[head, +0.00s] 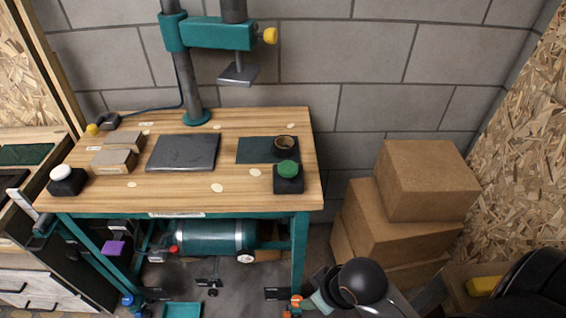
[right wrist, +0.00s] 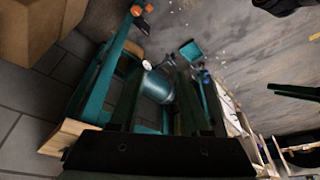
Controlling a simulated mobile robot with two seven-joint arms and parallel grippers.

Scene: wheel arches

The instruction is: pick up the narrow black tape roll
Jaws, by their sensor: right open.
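The narrow black tape roll (head: 284,143) shows in the head view as a black ring with a brown core. It is on the dark green mat (head: 252,150) at the right of the wooden workbench (head: 240,190), just behind a black box with a green button (head: 288,178). My right gripper (right wrist: 158,75) is open and empty in the right wrist view, pointing at the bench's underside and floor, away from the roll. The roll does not show there. My left gripper is in neither view.
A teal press (head: 215,33) with a post stands at the bench's back. A dark plate (head: 183,153), grey-topped blocks (head: 115,158) and a white-button box (head: 67,180) lie left of the roll. Cardboard boxes (head: 425,180) are stacked right of the bench. A teal tank (head: 215,237) is underneath.

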